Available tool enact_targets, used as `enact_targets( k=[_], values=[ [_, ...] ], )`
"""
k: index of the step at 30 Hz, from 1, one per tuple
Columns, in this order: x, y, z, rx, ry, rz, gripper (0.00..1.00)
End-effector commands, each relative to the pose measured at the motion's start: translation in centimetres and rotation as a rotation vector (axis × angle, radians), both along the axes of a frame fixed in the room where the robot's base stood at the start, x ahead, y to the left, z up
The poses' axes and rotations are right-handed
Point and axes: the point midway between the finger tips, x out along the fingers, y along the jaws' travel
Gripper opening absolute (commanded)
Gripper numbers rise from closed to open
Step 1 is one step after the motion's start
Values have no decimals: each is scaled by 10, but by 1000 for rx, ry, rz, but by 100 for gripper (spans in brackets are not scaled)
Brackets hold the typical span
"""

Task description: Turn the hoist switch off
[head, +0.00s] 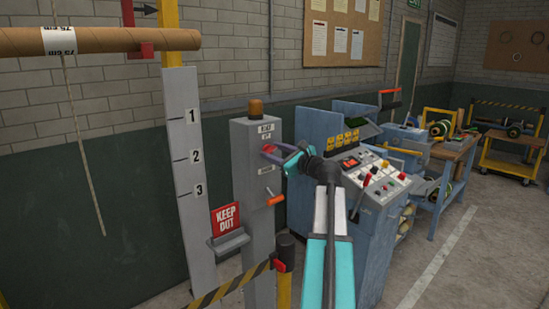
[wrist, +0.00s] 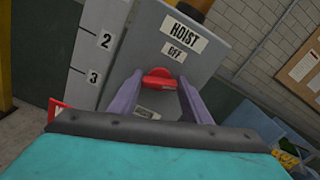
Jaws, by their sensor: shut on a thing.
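The hoist switch (wrist: 158,78) has a red handle on the face of a grey post (head: 243,140). In the wrist view, a HOIST plate (wrist: 184,34) and an OFF plate (wrist: 173,52) sit above it, and a small unreadable plate (wrist: 147,113) sits below. My gripper (wrist: 159,82) has one purple finger at each side of the red handle and is shut on it. In the head view, my gripper (head: 275,154) reaches the upper part of the post, and the red handle (head: 268,149) shows at its tips. The handle's exact angle is hard to tell.
An orange-red lever (head: 276,200) sits lower on the same post, and an amber beacon (head: 255,108) is on top. A KEEP OUT sign (head: 226,219) and a striped barrier (head: 236,284) stand in front. A blue control console (head: 370,200) stands close on the right.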

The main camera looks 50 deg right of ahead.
Motion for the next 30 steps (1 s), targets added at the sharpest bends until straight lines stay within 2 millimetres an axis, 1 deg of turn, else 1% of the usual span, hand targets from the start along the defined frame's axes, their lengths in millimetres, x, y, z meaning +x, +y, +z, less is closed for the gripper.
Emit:
enact_targets(
  k=[1,30],
  values=[
    [0,0,-5,-46,3,-1,21],
    [1,2,-8,-959,69,-1,21]
  ],
)
